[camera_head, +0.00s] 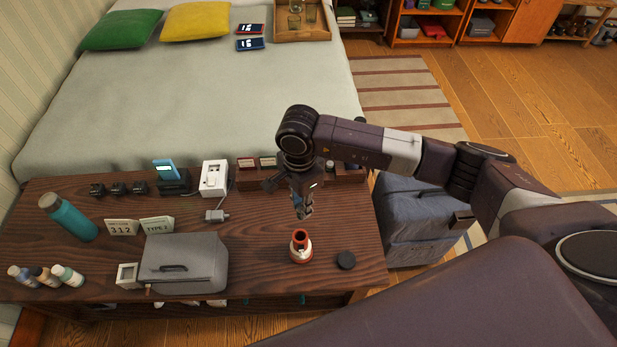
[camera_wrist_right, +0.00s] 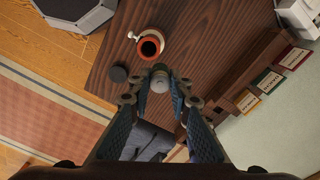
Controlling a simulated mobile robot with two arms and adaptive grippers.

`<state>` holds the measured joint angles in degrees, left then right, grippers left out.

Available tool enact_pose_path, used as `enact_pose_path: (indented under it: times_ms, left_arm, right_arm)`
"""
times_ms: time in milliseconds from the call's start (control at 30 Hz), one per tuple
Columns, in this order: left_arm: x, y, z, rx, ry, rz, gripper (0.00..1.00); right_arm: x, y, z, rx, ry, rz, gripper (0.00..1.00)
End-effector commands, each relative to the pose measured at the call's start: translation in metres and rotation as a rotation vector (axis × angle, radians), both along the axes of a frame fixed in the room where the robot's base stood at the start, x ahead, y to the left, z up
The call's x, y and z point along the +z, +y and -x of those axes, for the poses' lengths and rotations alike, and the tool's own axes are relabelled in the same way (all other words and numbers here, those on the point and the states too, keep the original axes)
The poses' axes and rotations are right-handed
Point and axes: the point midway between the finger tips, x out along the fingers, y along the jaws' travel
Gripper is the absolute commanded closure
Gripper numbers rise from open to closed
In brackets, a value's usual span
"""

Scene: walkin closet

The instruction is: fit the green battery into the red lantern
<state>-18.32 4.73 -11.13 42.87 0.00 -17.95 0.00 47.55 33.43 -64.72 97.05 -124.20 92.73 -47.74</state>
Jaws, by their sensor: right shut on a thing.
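The red lantern (camera_head: 301,250) stands upright on the dark wooden table, with a white band and an open top. In the right wrist view, the lantern (camera_wrist_right: 150,44) shows its dark round opening, beyond the fingertips. My right gripper (camera_head: 303,208) is above and slightly behind the lantern, apart from it. In the wrist view, the right gripper (camera_wrist_right: 160,82) is shut on a small cylinder, the battery (camera_wrist_right: 160,82); only its pale grey end shows clearly, and no green is visible. A black round cap (camera_head: 346,260) lies right of the lantern. My left gripper is out of view.
Left of the lantern is a grey box (camera_head: 184,262). Behind it are a grey adapter (camera_head: 216,215), a white device (camera_head: 214,178) and a wooden rack (camera_head: 247,180). Bare tabletop (camera_head: 345,215) surrounds the lantern.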

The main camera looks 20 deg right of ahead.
Motion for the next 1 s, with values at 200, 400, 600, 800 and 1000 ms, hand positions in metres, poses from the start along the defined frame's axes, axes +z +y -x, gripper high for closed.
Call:
enact_pose_path:
  times_ms: [200, 400, 600, 800, 1000]
  left_arm:
    - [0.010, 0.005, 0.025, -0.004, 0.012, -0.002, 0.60]
    - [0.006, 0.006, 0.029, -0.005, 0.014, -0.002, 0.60]
    - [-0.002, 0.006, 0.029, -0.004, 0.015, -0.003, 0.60]
    - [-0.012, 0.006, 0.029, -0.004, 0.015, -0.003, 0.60]
    - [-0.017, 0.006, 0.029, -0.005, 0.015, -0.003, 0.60]
  right_arm:
    - [0.006, 0.013, 0.015, 0.048, 0.000, 0.000, 1.00]
    - [0.000, 0.015, 0.018, 0.056, 0.000, 0.000, 1.00]
    - [-0.013, 0.015, 0.017, 0.056, 0.000, 0.000, 1.00]
    - [-0.031, 0.015, 0.018, 0.055, 0.001, -0.001, 1.00]
    - [-0.042, 0.015, 0.017, 0.055, 0.000, 0.001, 1.00]
